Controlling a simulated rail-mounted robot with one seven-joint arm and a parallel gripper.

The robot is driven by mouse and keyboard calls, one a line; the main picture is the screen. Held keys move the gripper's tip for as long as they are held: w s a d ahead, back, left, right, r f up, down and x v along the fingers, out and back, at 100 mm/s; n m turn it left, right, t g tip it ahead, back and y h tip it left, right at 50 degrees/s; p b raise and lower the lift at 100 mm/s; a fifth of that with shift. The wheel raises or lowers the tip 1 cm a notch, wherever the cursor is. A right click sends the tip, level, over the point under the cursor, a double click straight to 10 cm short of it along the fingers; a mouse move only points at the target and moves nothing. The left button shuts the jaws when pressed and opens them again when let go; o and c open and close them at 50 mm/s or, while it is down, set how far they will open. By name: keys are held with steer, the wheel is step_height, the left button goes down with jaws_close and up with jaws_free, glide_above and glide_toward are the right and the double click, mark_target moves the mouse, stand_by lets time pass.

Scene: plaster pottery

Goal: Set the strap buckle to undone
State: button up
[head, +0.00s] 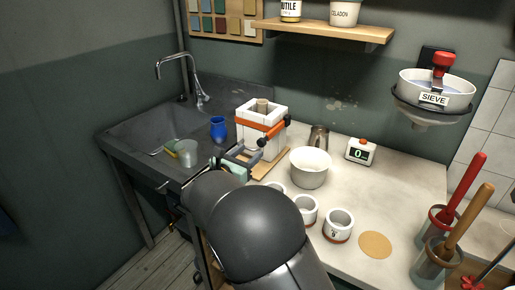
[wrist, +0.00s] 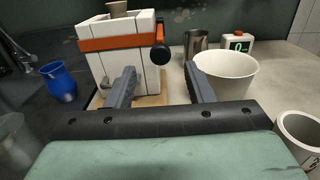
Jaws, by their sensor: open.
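A white plaster mould (head: 262,116) stands on a wooden board (head: 268,166) at the counter's left, with an orange strap (head: 256,125) around it. The strap also shows in the wrist view (wrist: 125,44). A black round knob (wrist: 160,54) sits at the strap's right end; in the head view an orange lever with black ends (head: 274,132) is on that side. I cannot tell clearly whether the buckle is fastened. My gripper (wrist: 158,88) is open and empty, in front of the mould and a little to the right, apart from the buckle.
A white bowl (head: 310,167) stands close right of my gripper, with a metal cup (head: 319,138) and a timer (head: 360,151) behind. Several white cups (head: 338,225) stand in front. A blue cup (head: 218,129) is left of the mould, by the sink (head: 150,132).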

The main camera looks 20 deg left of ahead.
steer(key=s+a+b, duration=0.1)
steer(key=s, duration=0.8)
steer(key=shift+s+a, duration=0.15)
steer(key=shift+a, duration=0.2)
steer(key=d+f+m+g+h, duration=0.1)
steer(key=d+m+g+h, duration=0.4)
steer(key=d, duration=1.1)
steer(key=d+f+m+g, duration=0.2)
steer(key=d+m+g, duration=0.65)
steer(key=d, duration=0.85)
steer(key=s+d+f+m+g+y, duration=0.1)
steer(key=s+d+m+g+y, duration=0.15)
steer(key=s+d+m, duration=0.65)
steer(key=s+d+f+m+g+y+p, duration=0.1)
steer(key=s+d+f+m+y, duration=0.1)
steer(key=s+m+y, duration=0.4)
steer(key=s+m, duration=0.5)
steer(key=shift+s+f, duration=0.2)
steer(key=shift+f, duration=0.1)
